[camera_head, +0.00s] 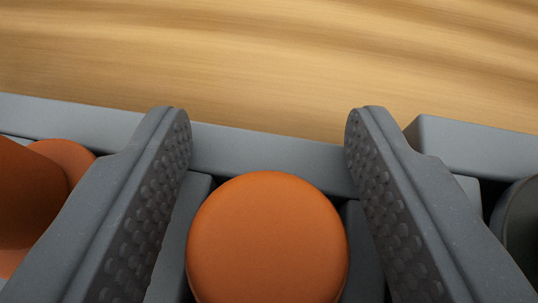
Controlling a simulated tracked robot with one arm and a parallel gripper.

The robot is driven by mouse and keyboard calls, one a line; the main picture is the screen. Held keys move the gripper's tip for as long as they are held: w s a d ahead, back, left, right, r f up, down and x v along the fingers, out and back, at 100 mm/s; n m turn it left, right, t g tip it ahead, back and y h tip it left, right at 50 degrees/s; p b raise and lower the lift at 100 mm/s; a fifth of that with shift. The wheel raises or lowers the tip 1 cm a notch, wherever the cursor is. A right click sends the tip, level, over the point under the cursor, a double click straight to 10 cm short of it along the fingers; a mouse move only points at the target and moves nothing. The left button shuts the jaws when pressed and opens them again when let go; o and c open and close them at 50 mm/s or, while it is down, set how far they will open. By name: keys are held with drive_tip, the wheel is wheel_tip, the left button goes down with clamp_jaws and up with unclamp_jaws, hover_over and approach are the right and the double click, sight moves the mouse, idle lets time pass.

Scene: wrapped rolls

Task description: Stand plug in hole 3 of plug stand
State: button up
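My gripper (268,135) is open, with one textured finger on the left and one on the right. An orange round-topped plug (267,240) sits between the fingers, with a visible gap on each side. It is seated in a grey holder (270,160) that looks like the plug stand. The plug's lower part is hidden. No hole numbers show.
More orange pieces (62,160) lie at the left, partly hidden by the left finger. A dark round piece (518,228) sits at the right edge beside a raised grey block (475,147). A bare wooden surface (270,65) lies beyond the grey wall.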

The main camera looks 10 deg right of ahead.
drive_tip(key=shift+r, duration=0.1)
drive_tip(key=v, duration=1.2)
idle(0.4)
drive_tip(key=w+a+r+t+h, duration=0.1)
drive_tip(key=a+r, duration=0.2)
drive_tip(key=r, duration=1.3)
drive_tip(key=w+a+r+t+h, duration=0.1)
drive_tip(key=a+r, duration=0.3)
drive_tip(key=r, duration=1.2)
drive_tip(key=s+a+r+y, duration=0.1)
drive_tip(key=s+a+r, duration=0.3)
drive_tip(key=r, duration=0.3)
drive_tip(key=s+a+r+y, duration=0.1)
drive_tip(key=s+a+r, duration=0.3)
drive_tip(key=s+r, duration=0.2)
drive_tip(key=s+a+r+n+t+y, duration=0.1)
drive_tip(key=s+a+r, duration=0.3)
drive_tip(key=r, duration=0.4)
drive_tip(key=shift+s+a+r, duration=0.2)
drive_tip(key=shift+s+r, duration=0.05)
drive_tip(key=shift+s, duration=0.2)
